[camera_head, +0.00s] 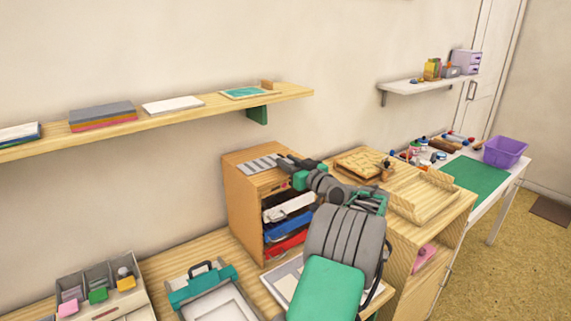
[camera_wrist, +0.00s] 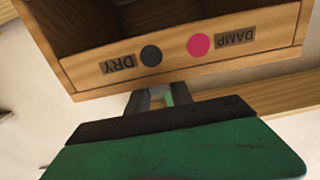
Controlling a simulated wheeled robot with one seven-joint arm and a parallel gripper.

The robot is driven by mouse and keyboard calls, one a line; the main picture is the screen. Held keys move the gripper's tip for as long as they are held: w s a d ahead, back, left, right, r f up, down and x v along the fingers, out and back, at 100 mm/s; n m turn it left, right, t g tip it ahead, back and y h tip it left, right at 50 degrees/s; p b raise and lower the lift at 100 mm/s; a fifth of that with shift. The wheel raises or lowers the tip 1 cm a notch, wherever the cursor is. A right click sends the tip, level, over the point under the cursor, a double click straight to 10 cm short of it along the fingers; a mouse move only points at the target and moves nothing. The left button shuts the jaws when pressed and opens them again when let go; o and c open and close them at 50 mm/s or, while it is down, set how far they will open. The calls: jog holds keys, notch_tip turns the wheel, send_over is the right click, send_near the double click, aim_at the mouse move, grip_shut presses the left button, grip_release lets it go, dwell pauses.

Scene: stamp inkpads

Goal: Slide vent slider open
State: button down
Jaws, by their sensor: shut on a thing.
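The wooden cabinet (camera_head: 240,206) has a grey slatted vent (camera_head: 259,164) on its top. My gripper (camera_head: 287,164) reaches over the top front edge, at the right end of the vent. In the wrist view, which is upside down, the cabinet's front panel (camera_wrist: 220,61) carries a dark dot by "DRY" and a pink dot by "DAMP". My gripper (camera_wrist: 160,97) is beyond the panel's edge, nearer the dark dot. Its jaws are shut on the vent slider; the slider and fingertips are mostly hidden.
Colored trays (camera_head: 289,226) fill the cabinet's open front. A wooden unit (camera_head: 429,233) with a small rack stands to the right. A wall shelf (camera_head: 290,94) runs above left. A stamp case (camera_head: 207,288) and an organizer (camera_head: 96,291) stand on the bench.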

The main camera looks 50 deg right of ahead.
jog(key=c, duration=1.1)
grip_release()
jog(key=b+v, duration=0.2)
jog(key=v, duration=0.5)
jog(key=shift+s+a, duration=0.1)
jog(key=shift+s, duration=0.3)
